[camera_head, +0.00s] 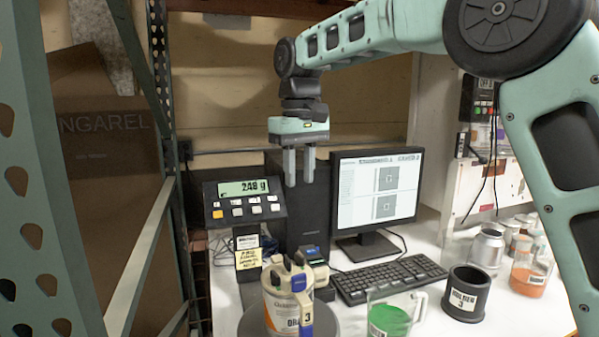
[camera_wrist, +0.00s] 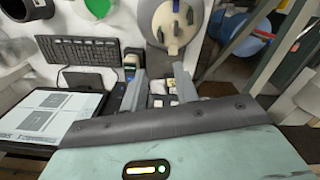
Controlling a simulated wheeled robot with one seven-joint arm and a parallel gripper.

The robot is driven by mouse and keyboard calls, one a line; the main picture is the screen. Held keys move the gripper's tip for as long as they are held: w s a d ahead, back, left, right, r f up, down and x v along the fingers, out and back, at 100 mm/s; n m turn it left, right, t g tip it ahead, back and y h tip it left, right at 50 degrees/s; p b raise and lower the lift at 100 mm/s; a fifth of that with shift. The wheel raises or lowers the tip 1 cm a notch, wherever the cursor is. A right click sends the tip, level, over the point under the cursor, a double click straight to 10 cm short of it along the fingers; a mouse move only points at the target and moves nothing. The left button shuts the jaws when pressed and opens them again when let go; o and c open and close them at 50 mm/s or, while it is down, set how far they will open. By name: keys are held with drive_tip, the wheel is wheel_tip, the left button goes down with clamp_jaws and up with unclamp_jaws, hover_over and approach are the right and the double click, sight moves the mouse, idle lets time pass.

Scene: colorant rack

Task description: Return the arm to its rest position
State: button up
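My gripper (camera_head: 299,167) hangs pointing down above the white bench, in front of the black computer tower. Its two fingers are apart with nothing between them. In the wrist view the fingers (camera_wrist: 160,95) are also spread and empty. Below it in the head view, a paint can labelled 3 (camera_head: 285,308) with a clamp on its top stands on a round grey scale plate (camera_head: 325,322). The can's top also shows in the wrist view (camera_wrist: 170,25). My gripper is clear of the can.
A scale display (camera_head: 244,201) reading 248 g stands left. The monitor (camera_head: 376,190), keyboard (camera_head: 388,278), measuring cup with green contents (camera_head: 391,318), black pot (camera_head: 466,294), metal can (camera_head: 487,247) and orange-filled jar (camera_head: 530,270) occupy the bench. A perforated green rack post (camera_head: 40,180) stands far left.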

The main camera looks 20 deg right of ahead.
idle(0.3)
drive_tip(key=s+a+f+n+b, duration=0.1)
drive_tip(key=s+a+f+b, duration=0.1)
drive_tip(key=s+a+f, duration=0.5)
drive_tip(key=s+f+n+b, duration=0.1)
drive_tip(key=s+f, duration=0.7)
drive_tip(key=s, duration=0.5)
drive_tip(key=s+d+f+n+b, duration=0.1)
drive_tip(key=s+f+n, duration=0.1)
drive_tip(key=s+f, duration=0.6)
drive_tip(key=s, duration=0.5)
drive_tip(key=shift+s+d+f+y, duration=0.15)
drive_tip(key=shift+d+f+y, duration=0.15)
